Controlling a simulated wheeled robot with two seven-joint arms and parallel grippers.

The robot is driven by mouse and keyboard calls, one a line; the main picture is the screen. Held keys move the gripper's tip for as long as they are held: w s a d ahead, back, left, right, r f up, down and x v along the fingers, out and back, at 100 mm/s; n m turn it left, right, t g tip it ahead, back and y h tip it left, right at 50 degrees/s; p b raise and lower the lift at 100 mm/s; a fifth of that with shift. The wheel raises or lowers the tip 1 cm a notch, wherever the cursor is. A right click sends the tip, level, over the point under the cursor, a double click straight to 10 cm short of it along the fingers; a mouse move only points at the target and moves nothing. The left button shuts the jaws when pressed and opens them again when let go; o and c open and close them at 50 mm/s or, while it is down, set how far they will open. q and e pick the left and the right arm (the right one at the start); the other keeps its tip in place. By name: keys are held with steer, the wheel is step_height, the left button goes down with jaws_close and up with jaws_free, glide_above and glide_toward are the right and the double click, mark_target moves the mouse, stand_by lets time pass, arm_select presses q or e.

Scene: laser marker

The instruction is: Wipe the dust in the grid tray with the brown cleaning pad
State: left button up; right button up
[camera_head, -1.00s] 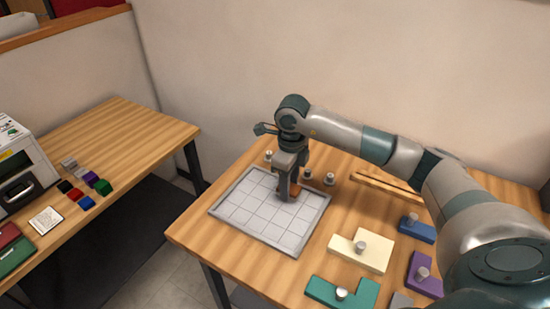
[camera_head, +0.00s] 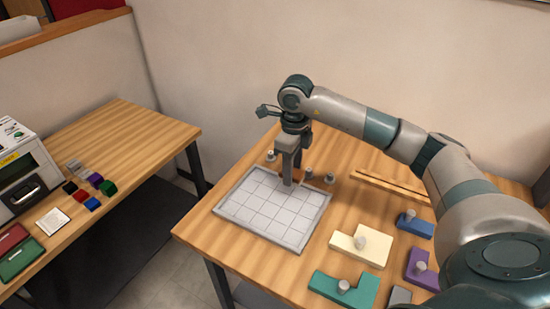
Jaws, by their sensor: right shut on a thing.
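The grid tray (camera_head: 237,226) lies flat on the right wooden table, with pale square cells and a grey rim. My right gripper (camera_head: 289,182) points down over the tray's back part, near its far right edge. It is shut on the brown cleaning pad, which the fingers almost wholly hide now. I cannot tell whether the pad touches the tray floor. No dust can be made out at this size. My left gripper is not in view.
Knobbed blocks lie to the right: cream (camera_head: 374,256), teal (camera_head: 330,287), blue (camera_head: 420,230) and purple (camera_head: 417,272). Small metal-topped pegs (camera_head: 330,178) stand behind the tray. A wooden rail (camera_head: 390,187) lies at the back right. A separate table (camera_head: 120,140) stands left across a gap.

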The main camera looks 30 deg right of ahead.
steer(key=shift+r+p, duration=0.3)
steer(key=shift+r, duration=0.95)
